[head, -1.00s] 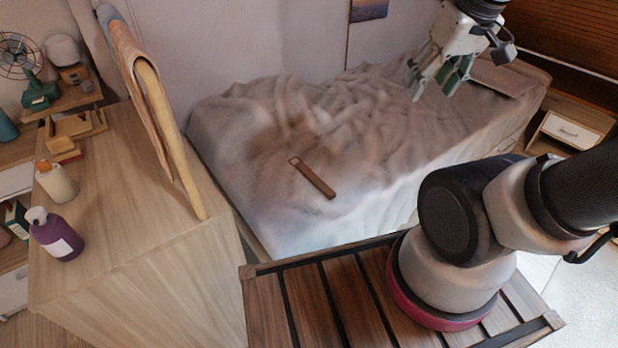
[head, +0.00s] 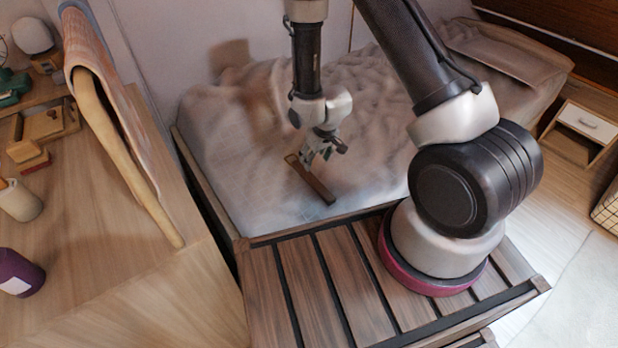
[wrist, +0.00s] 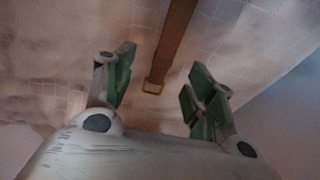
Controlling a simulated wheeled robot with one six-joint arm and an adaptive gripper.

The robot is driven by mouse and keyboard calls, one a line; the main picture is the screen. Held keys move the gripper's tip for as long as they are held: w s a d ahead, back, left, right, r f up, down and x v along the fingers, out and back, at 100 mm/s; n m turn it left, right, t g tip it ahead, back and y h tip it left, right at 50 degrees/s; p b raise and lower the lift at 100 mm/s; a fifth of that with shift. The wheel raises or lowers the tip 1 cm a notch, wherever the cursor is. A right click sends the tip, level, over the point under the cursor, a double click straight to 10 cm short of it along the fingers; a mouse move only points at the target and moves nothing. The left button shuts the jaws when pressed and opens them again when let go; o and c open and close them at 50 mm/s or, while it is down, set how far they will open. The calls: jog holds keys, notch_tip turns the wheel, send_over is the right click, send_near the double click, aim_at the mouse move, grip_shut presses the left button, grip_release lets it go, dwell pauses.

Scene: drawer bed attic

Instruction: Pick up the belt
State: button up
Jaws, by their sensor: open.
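The brown belt (head: 312,182) lies as a flat strip on the bed cover, near the bed's front end. In the wrist view the belt (wrist: 176,40) runs from the top edge down to a metal buckle between my fingers. My gripper (head: 318,152) is above the belt, pointing down. In the wrist view my gripper (wrist: 158,88) has its green finger pads apart, one on each side of the buckle end. It is open and empty. Whether the fingers touch the bed cover I cannot tell.
The bed (head: 250,190) has a rumpled pale cover. A purple bottle (head: 18,272) is at the left edge. A small nightstand (head: 582,125) stands at the right.

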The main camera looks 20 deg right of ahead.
aim_at(309, 175)
jog(key=x, duration=0.6)
jog(key=s+x, duration=0.1)
jog(key=x, duration=0.2)
jog(key=shift+a+f, duration=0.15)
jog(key=shift+a, duration=0.2)
jog(key=c, duration=1.2)
